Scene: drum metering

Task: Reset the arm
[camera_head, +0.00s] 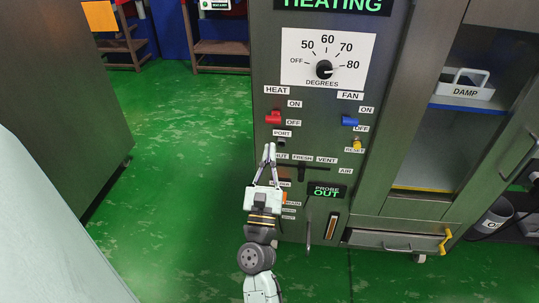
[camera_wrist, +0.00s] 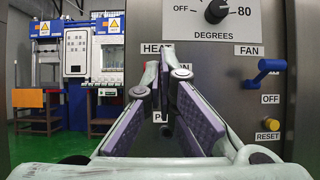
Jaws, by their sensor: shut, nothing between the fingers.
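My gripper (camera_head: 269,152) is shut and empty in front of the grey control panel (camera_head: 265,60). In the head view its tips lie over the panel's left edge, below the red heat switch (camera_head: 273,117) and beside the port label. In the wrist view my gripper (camera_wrist: 166,50) points at the panel, its tips together and covering part of the heat label. I cannot tell whether the tips touch the panel. My arm reaches up from the bottom of the head view.
The panel carries a temperature dial (camera_head: 324,69), a blue fan switch (camera_head: 350,120), a yellow reset button (camera_head: 357,143) and a black lever (camera_head: 301,170). A shelf at right holds a white damp tray (camera_head: 463,91). Green floor (camera_head: 180,150) lies open at left.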

